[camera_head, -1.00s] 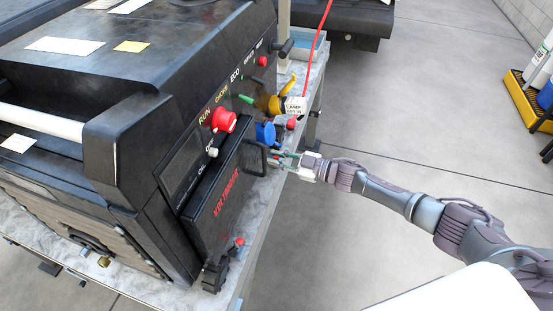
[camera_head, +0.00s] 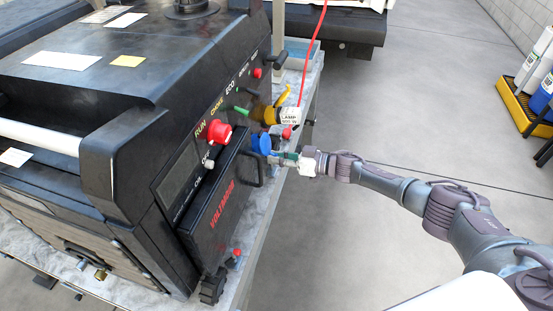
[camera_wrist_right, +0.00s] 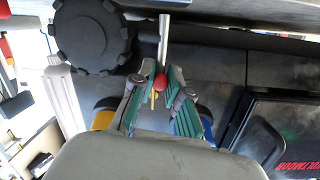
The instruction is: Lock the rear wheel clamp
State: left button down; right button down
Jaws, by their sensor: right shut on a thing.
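The rear wheel clamp shows in the right wrist view as a red ball knob (camera_wrist_right: 160,82) in line with a pale metal rod (camera_wrist_right: 164,38). A round black wheel (camera_wrist_right: 92,35) is beside it. My right gripper (camera_wrist_right: 158,97) has its teal-padded fingers on either side of the red knob and is shut on it. My left gripper is not in view.
The black generator (camera_head: 150,130) stands on a marble-topped table (camera_head: 262,215). Open floor (camera_head: 400,100) lies right.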

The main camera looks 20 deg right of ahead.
jog(key=shift+d, duration=0.1)
dwell(0.3)
jog(key=c, duration=1.4)
grip_release()
jog(key=shift+d, duration=0.1)
jog(key=v, duration=1.1)
jog(key=shift+s+d, duration=0.25)
jog(key=shift+d, duration=0.05)
